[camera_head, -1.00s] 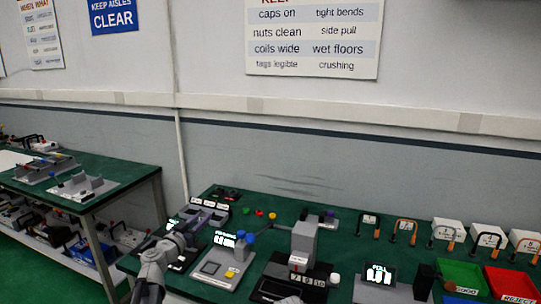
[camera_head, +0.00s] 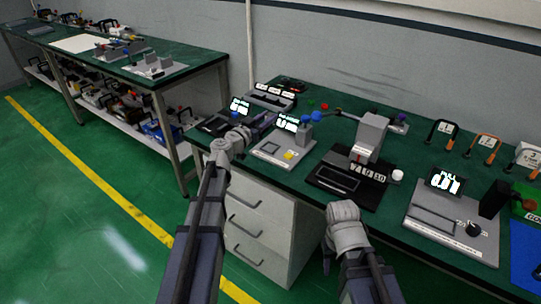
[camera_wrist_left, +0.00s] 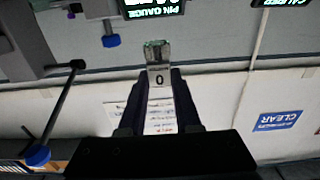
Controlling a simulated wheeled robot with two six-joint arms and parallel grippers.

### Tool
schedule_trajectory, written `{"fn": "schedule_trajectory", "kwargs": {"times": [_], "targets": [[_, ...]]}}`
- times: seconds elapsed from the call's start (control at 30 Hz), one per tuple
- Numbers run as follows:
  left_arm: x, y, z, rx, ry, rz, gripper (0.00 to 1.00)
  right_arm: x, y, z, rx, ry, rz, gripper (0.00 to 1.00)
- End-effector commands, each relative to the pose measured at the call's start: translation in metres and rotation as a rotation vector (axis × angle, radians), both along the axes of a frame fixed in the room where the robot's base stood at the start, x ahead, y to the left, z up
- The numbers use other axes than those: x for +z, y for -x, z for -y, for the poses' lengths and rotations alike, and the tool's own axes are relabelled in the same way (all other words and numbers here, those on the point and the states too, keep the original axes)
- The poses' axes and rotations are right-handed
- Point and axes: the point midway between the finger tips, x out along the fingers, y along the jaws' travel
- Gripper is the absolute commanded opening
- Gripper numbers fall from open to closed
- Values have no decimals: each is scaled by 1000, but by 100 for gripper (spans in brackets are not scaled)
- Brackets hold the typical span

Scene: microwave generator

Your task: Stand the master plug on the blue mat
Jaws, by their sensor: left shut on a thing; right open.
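My left gripper (camera_head: 264,121) is over the left part of the green bench, between two lit displays. In the left wrist view its dark fingers (camera_wrist_left: 158,84) are shut on a small grey block marked 0, with a greenish end, which looks like the master plug (camera_wrist_left: 158,60). The plug is held clear of the bench and is too small to make out in the head view. The blue mat (camera_head: 525,252) lies at the bench's right front, cut by the picture edge. My right gripper (camera_head: 327,264) is low before the bench, mostly hidden behind its arm.
The pin gauge display (camera_head: 288,122), a plate with a yellow block (camera_head: 290,155), a grey stand (camera_head: 368,135) and a display station (camera_head: 445,183) line the bench. A black block (camera_head: 494,199) stands near the mat. Drawers (camera_head: 262,225) are below.

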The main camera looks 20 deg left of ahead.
Motion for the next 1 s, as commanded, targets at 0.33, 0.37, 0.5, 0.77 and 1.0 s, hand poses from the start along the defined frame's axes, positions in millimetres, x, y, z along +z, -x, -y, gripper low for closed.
{"fn": "schedule_trajectory", "kwargs": {"times": [0.33,0.37,0.5,0.77,1.0], "targets": [[-4,0,0,0,0,0,0,-4,0,0,0,0,0,50],[-7,0,0,0,0,0,0,-7,0,0,0,0,0,50],[-25,0,0,0,0,0,0,-25,0,0,0,0,0,50],[-51,0,0,0,0,0,0,-51,0,0,0,0,0,50],[-56,0,0,0,0,0,0,-56,0,0,0,0,0,50]]}}
